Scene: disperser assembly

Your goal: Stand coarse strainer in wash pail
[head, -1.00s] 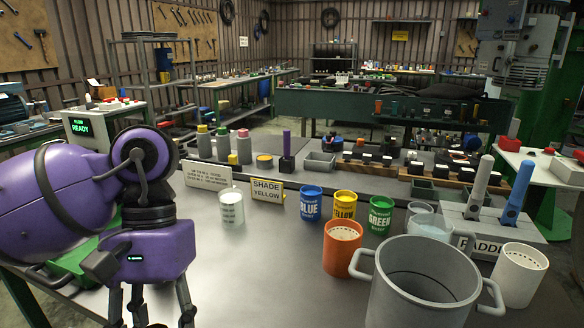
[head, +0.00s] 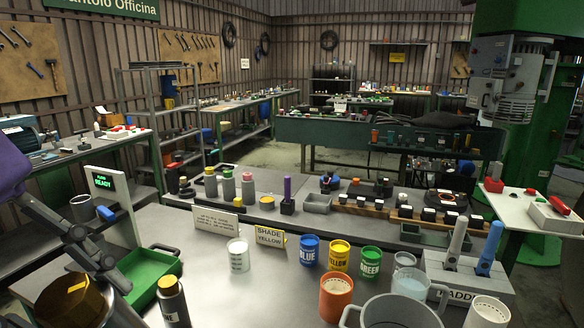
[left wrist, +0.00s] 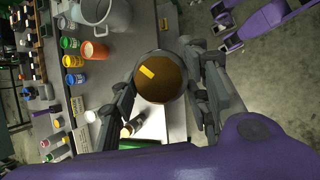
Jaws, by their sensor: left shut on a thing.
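My left gripper (left wrist: 160,82) is shut on a round brown piece with a yellow mark, apparently the coarse strainer (left wrist: 162,88). In the head view the strainer (head: 72,302) is at the lower left, cut by the frame edge, near the green tray. A large grey two-handled pot (head: 347,318) stands at the front right of the bench, cut off below. No label shows which vessel is the wash pail. Purple and grey parts of my body, perhaps my right arm, show at the top right of the wrist view; its fingers are unclear.
A green tray (head: 165,288) and a dark bottle (head: 173,303) are close to the held piece. Blue (head: 309,251), yellow (head: 339,255) and green (head: 370,262) cans, an orange cup (head: 335,298) and a white cup (head: 238,254) stand on the bench. Bare bench lies in the middle.

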